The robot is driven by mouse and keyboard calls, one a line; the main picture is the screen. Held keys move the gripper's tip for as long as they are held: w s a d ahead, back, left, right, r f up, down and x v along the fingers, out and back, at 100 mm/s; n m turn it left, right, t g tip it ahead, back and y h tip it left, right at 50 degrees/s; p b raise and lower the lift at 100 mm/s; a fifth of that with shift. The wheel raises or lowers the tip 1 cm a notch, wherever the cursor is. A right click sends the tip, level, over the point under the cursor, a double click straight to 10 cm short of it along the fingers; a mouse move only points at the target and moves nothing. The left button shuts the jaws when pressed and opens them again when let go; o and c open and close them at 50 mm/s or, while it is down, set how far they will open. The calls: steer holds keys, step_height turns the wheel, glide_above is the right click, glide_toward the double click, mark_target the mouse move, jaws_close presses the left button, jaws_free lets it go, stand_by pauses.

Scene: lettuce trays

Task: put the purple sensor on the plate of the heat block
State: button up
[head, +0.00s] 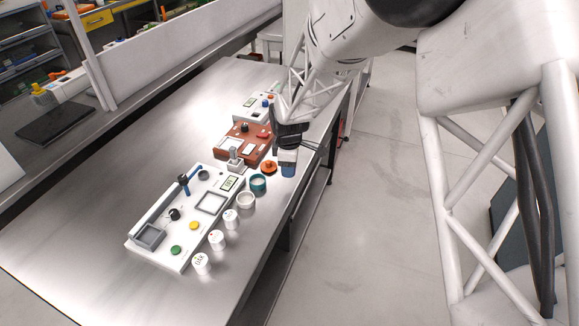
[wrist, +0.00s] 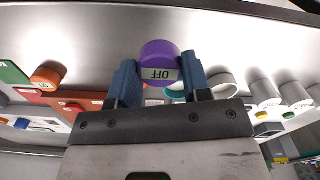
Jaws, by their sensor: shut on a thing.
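The purple sensor (wrist: 159,60) is a short round piece with a pale label, gripped between the two blue fingers of my gripper (wrist: 158,80) in the wrist view. In the head view my gripper (head: 288,170) is low over the right edge of the table, just right of an orange round piece; the sensor cannot be made out there. No part is clearly marked as the heat block. Candidates are the red-brown unit (head: 228,138) with a black knob and pale plate, left of my gripper, and the long white panel (head: 160,257) with a grey square frame.
The orange piece (head: 268,168), a teal cup (head: 258,183) and several white cups (head: 231,218) line the table's right side. A small white unit (head: 245,104) with a display stands behind the red-brown one. The table's left side (head: 120,180) is clear.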

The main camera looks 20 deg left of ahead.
steer(key=w+a, duration=0.1)
steer(key=a, duration=0.3)
steer(key=w+a+r, duration=0.1)
steer(key=w+a, duration=0.1)
steer(key=a, duration=0.2)
steer(key=w+a+r, duration=0.1)
steer(key=w+a, duration=0.1)
steer(key=a, duration=0.2)
steer(key=w+a, duration=0.1)
steer(key=a, duration=0.3)
steer(key=w+a+r, duration=0.1)
steer(key=a, duration=0.3)
steer(key=w+a, duration=0.1)
steer(key=a, duration=0.3)
steer(key=shift+a+r, duration=0.3)
steer(key=shift+r, duration=0.1)
steer(key=shift+a+r, duration=0.1)
steer(key=shift+a, duration=0.8)
steer(key=shift+f, duration=2.7)
steer(key=shift+f, duration=0.65)
steer(key=o, duration=1)
